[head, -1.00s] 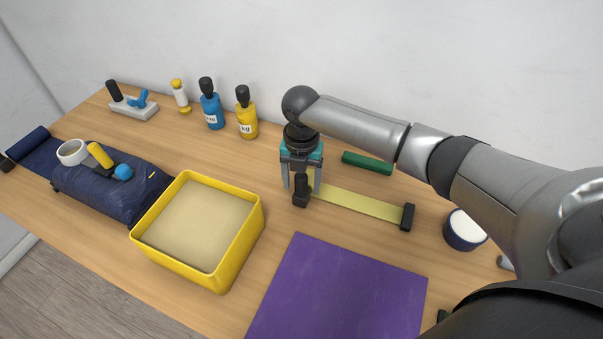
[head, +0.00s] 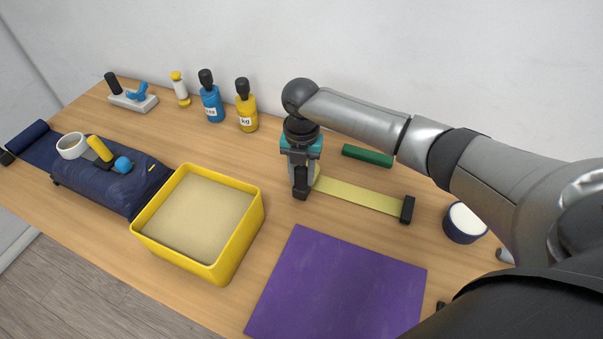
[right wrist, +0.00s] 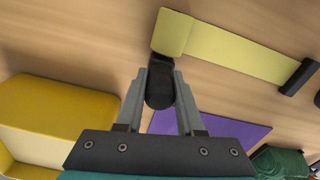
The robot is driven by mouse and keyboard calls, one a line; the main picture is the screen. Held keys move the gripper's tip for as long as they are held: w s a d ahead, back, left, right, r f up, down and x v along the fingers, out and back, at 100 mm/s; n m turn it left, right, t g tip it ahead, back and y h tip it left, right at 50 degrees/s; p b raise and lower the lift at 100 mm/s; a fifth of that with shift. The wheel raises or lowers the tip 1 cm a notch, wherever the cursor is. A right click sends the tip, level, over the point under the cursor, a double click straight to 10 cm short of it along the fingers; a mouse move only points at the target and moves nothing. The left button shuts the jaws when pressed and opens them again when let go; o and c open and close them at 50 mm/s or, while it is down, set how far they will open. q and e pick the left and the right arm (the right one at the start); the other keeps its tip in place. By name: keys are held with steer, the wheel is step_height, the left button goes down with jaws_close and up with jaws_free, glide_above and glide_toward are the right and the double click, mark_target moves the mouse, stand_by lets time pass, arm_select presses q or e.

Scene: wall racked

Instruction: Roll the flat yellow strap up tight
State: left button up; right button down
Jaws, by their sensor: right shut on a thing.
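The flat yellow strap (head: 360,195) lies stretched out on the table, and it also shows in the right wrist view (right wrist: 245,52). A black bar (head: 408,210) sits across its right end. Its left end looks thicker or curled in the right wrist view, beside a black handle (head: 300,190). My right gripper (head: 301,172) points down and is shut on this black handle, which shows between the fingers in the right wrist view (right wrist: 160,90). The fingers partly hide the strap's left end in the head view. My left gripper is not in view.
A yellow bin (head: 247,240) stands left of the gripper, and a purple mat (head: 335,285) lies in front. A green bar (head: 368,155) lies behind the strap. A dark round container (head: 464,224) stands to the right. Bottles (head: 245,115) line the wall.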

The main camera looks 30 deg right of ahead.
steer(key=shift+d, duration=0.1)
steer(key=shift+s+d+r+p, duration=0.2)
steer(key=shift+s+d+p, duration=0.6)
steer(key=shift+p, duration=0.35)
steer(key=s+d+p, duration=0.5)
steer(key=shift+s, duration=0.3)
steer(key=shift+s+d+f+p, duration=0.15)
steer(key=shift+s+d+p, duration=0.45)
steer(key=shift+s, duration=0.2)
steer(key=shift+d, duration=0.1)
steer(key=shift+s+d+p, duration=0.7)
steer(key=shift+s+d, duration=0.3)
steer(key=shift+s, duration=0.1)
steer(key=shift+s+d+p, duration=0.85)
steer(key=shift+s+d, duration=0.85)
steer(key=shift+s, duration=0.2)
steer(key=shift+c, duration=2.2)
jaws_free()
steer(key=shift+a, duration=0.1)
